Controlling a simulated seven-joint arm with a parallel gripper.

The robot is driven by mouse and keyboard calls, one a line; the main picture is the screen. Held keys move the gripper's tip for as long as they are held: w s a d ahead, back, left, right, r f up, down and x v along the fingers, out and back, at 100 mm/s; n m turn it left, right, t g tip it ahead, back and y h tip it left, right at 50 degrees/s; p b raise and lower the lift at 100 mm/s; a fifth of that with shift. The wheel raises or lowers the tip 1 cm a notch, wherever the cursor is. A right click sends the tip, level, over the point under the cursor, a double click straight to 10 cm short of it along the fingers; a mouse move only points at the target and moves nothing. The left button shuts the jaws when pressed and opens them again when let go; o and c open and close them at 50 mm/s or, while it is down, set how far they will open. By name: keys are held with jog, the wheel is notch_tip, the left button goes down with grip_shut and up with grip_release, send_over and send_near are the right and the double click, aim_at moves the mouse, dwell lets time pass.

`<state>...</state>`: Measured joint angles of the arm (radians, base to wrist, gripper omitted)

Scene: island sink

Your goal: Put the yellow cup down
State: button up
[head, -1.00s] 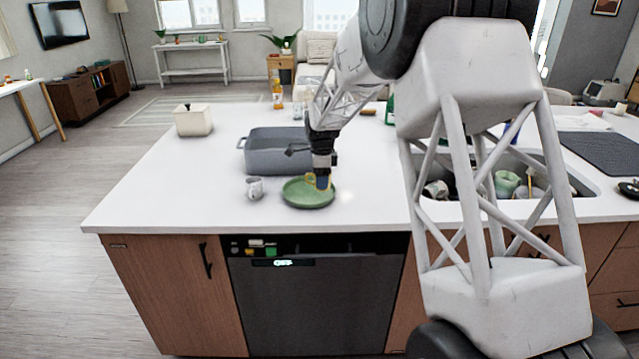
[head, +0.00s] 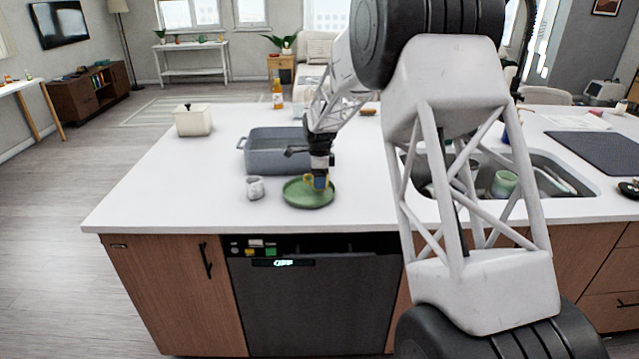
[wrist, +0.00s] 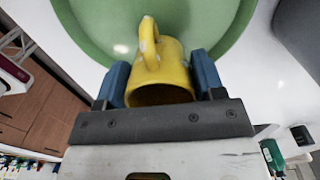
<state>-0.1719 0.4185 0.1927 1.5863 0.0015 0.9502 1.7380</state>
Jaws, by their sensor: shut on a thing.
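The yellow cup (wrist: 165,75) is between the blue fingers of my gripper (wrist: 163,85), which is shut on it, in the wrist view. Its handle points away from the gripper's palm. In the head view the cup (head: 309,182) is a small yellow patch under my gripper (head: 319,182), mostly hidden by the fingers. The green plate (head: 305,199) lies on the white counter directly below. It also shows behind the cup in the wrist view (wrist: 88,22). The cup is over the plate; I cannot tell whether it touches it.
A grey-white mug (head: 255,188) stands just left of the plate. A grey roasting pan (head: 275,155) is close behind. The sink (head: 560,180) with a green cup (head: 504,183) is to the right. The counter (head: 170,190) is clear at the left.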

jog(key=shift+f, duration=0.9)
jog(key=shift+f, duration=0.15)
jog(key=o, duration=1)
jog(key=shift+c, duration=0.2)
notch_tip(320, 180, up, 12)
jog(key=shift+r, duration=0.2)
